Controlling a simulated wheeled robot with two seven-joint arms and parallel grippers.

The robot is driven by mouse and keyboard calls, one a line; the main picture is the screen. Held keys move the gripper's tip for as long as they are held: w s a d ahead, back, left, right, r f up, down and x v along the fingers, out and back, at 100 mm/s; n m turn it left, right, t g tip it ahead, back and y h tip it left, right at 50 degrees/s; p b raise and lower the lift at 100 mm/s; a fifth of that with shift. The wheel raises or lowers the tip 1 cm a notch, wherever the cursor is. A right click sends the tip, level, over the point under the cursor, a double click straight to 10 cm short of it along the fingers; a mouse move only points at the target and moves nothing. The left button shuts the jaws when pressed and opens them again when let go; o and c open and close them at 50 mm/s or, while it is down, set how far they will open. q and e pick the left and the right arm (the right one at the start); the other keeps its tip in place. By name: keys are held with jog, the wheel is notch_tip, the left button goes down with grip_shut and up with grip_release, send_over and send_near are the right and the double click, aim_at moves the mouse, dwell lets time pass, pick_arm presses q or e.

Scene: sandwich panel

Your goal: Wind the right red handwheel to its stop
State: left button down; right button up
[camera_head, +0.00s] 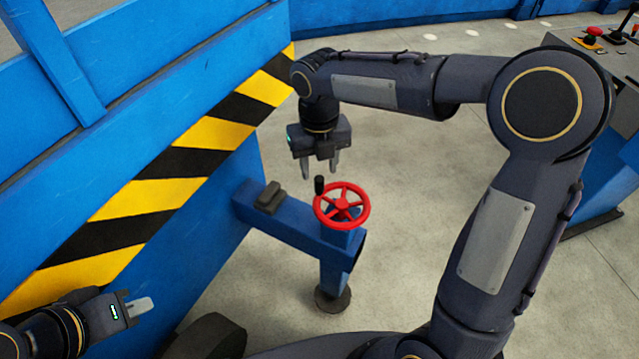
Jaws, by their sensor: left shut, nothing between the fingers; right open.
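The red handwheel (342,205) lies nearly flat on top of a blue post (336,262). It has several spokes, and a black knob (319,185) stands up from its far left rim. My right gripper (320,174) points down above the knob and the far left rim of the wheel. Its two fingers are apart, with nothing seen between them. I cannot tell whether the fingertips touch the knob. My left gripper (144,305) is at the lower left, shut and empty, well away from the wheel.
A blue beam (285,222) with a dark block (269,197) on it joins the post to a blue wall with yellow and black stripes (150,200). A control console (600,60) with a red button stands at the upper right. Grey floor around the post is clear.

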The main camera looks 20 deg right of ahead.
aim_at(320, 179)
notch_tip(320, 179, down, 5)
jog(key=shift+r+b, duration=0.1)
jog(key=shift+b, duration=0.55)
grip_shut()
